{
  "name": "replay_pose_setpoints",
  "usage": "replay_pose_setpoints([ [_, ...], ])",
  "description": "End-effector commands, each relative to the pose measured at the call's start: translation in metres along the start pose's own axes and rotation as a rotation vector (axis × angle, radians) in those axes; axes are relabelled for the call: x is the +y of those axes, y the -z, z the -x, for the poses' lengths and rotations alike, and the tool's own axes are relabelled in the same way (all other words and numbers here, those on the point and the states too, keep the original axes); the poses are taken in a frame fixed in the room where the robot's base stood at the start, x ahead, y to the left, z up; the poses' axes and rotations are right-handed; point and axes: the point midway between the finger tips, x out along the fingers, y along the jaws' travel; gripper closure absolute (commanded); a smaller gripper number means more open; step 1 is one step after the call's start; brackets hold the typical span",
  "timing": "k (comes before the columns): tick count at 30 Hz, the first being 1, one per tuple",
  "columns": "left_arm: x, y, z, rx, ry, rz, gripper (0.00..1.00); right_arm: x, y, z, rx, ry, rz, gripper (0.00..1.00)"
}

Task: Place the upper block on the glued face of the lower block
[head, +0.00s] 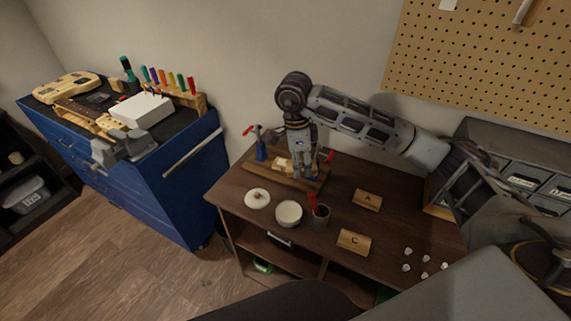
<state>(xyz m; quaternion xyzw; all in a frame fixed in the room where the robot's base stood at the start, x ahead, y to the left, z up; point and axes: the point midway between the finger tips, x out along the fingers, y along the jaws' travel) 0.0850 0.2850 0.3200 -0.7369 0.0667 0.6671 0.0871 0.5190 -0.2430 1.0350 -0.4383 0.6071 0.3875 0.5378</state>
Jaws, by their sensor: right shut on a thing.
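My right gripper (304,173) points straight down over a wooden clamping board (262,178) at the back left of the brown table. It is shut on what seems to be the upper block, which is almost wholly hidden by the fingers. A small pale wooden block (283,164), seemingly the lower block, sits on the board just left of the fingers. Its glued face cannot be made out, nor whether the two blocks touch. My left gripper is not in view.
A blue clamp with a red handle (260,148) stands at the board's left. Blocks A (367,201) and C (354,242) lie to the right.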

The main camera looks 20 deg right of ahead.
Motion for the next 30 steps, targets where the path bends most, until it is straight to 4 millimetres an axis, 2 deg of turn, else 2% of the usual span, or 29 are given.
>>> replay_pose_setpoints([
  [13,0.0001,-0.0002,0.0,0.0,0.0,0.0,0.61,0.0033,0.0064,-0.0005,0.0,-0.043,-0.338,0.8],
  [30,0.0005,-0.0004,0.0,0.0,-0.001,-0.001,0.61,0.0033,0.0069,-0.0002,0.0,-0.062,-0.503,0.8],
])
